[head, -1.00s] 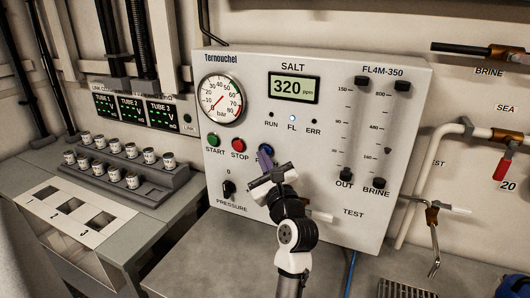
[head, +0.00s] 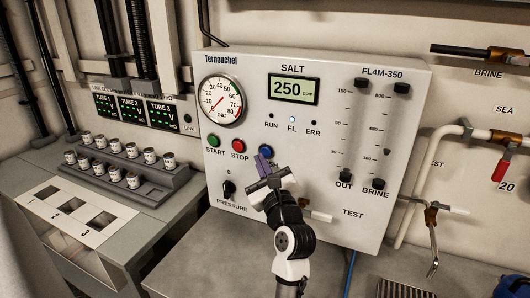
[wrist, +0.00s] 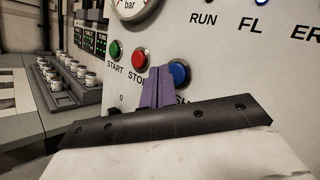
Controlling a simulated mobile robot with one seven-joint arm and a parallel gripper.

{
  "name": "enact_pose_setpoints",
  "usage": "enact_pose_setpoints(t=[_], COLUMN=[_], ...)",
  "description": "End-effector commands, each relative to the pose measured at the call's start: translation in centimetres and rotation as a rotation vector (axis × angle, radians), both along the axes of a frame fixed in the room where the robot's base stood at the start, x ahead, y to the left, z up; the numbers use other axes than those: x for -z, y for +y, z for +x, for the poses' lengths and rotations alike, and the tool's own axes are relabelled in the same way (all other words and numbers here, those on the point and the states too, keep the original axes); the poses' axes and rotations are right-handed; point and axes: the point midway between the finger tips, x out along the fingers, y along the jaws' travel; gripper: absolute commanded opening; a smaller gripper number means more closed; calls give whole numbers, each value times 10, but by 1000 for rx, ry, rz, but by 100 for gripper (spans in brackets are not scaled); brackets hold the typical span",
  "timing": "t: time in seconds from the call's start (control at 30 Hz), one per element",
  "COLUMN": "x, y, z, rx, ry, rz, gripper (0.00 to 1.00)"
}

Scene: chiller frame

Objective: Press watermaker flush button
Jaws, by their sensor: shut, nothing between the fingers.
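The watermaker panel (head: 330,140) is a white box with a row of round buttons. The blue flush button (head: 266,145) is at the right of the row, its label partly hidden by my gripper. It also shows in the wrist view (wrist: 179,73), just right of my purple fingers. My gripper (head: 262,160) is shut and empty, its fingertips just below the blue button in the head view. A small gap seems to lie between them, but depth is hard to judge. The display (head: 293,89) reads 250 ppm, and the FL light (head: 292,119) is lit.
The green START button (head: 214,140) and red STOP button (head: 238,145) sit left of the blue one. The black pressure knob (head: 228,188) is below. Several small jars (head: 131,180) stand on a stepped rack at left. Pipes and valves are at right.

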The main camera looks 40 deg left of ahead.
Motion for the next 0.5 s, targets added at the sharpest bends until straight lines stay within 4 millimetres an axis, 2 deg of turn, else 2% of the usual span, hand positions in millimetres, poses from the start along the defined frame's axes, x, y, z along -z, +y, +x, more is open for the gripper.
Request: enact_pose_setpoints(t=[0.17, 0.5], x=[0, -1], y=[0, -7], z=[-1, -32], rx=[-1, -1], ry=[0, 1], rz=[-1, -2], gripper=[0, 0])
